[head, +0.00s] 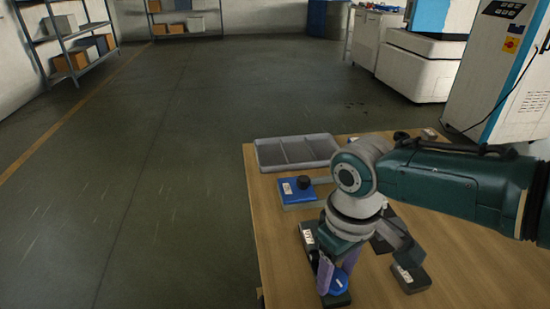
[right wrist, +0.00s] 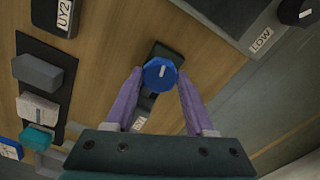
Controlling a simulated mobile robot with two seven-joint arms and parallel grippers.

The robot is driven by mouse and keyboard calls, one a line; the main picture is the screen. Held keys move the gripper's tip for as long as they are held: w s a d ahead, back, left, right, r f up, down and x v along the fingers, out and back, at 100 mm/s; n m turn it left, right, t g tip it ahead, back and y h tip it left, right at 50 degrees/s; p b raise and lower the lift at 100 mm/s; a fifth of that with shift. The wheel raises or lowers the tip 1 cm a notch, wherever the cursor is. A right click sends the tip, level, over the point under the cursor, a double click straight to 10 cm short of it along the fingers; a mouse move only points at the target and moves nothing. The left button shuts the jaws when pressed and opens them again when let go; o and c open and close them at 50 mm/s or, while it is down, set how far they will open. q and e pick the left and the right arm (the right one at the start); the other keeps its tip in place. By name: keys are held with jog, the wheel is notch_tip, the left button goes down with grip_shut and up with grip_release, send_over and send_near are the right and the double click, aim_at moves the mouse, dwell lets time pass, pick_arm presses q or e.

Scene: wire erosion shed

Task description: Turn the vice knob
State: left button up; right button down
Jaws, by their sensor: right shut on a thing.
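A round blue knob (head: 338,283) with a white pointer line sits on a dark base near the front of the wooden table. It also shows in the right wrist view (right wrist: 160,73), where its white line stands near upright, leaning slightly. My right gripper (head: 331,279) reaches down over it from the right, its purple fingers on either side of it. In the right wrist view the gripper (right wrist: 159,80) is shut on the blue knob. Part of the dark base is hidden behind the knob and fingers. My left gripper is not in view.
A grey divided tray (head: 259,155) lies at the table's far left corner. A blue-topped block with a black knob (head: 304,182) stands before it. A dark block (head: 410,278) lies right of my gripper. A black knob (right wrist: 295,11) labelled LOW shows in the right wrist view.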

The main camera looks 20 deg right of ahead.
jog(key=m+p, duration=0.1)
jog(key=m, duration=0.2)
jog(key=shift+a+r+m, duration=0.1)
jog(key=shift+m, duration=0.3)
jog(key=m+p, duration=0.1)
jog(key=m, duration=0.2)
jog(key=shift+m, duration=0.3)
jog(key=m, duration=0.3)
jog(key=shift+m+p, duration=0.3)
jog(key=shift+p, duration=0.05)
jog(key=shift+m, duration=2.2)
jog(key=shift+c, duration=1.3)
grip_release()
